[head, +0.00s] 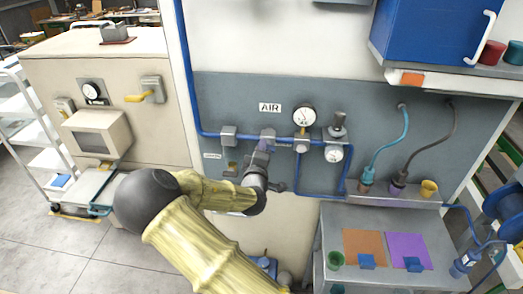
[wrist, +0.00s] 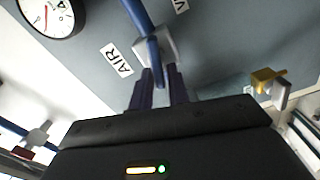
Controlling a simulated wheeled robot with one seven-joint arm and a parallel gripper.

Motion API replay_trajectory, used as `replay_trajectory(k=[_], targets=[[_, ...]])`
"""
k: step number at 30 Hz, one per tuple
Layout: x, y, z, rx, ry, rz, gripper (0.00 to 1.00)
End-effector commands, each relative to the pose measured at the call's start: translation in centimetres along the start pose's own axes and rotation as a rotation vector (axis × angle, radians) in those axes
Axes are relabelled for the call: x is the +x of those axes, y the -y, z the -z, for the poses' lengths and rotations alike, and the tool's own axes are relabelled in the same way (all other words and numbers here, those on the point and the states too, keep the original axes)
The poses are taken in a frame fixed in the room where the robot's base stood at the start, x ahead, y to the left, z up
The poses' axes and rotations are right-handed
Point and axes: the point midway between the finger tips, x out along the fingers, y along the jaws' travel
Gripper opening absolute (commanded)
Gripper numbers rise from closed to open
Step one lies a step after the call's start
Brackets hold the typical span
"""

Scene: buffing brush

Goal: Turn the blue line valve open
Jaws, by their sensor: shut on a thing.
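The blue line valve has a grey body (head: 268,134) on the blue pipe, below the AIR label on the grey wall panel. The body also shows in the wrist view (wrist: 168,46). Its blue lever (wrist: 154,62) reaches from the body down between my fingers. My gripper (head: 263,147) is at this valve, and in the wrist view its dark purple fingers (wrist: 159,82) are shut on the lever. The lever's far end is hidden behind the fingers and the gripper body. In the head view my gripper covers most of the lever.
A valve with a yellow lever (head: 231,168) hangs close by on the left. Pressure gauges (head: 304,116) and a regulator (head: 338,125) are on the right. Teal and dark hoses (head: 392,145) hang farther right. A grey bench (head: 345,219) stands below.

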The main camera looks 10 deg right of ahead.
Motion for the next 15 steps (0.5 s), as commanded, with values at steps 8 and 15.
replay_trajectory(k=[8, 15], targets=[[-0.13, 0.70, -0.34, -0.190, 0.008, 0.010, 0.00], [-0.10, 0.71, -0.46, -0.259, 0.010, 0.010, 0.00]])
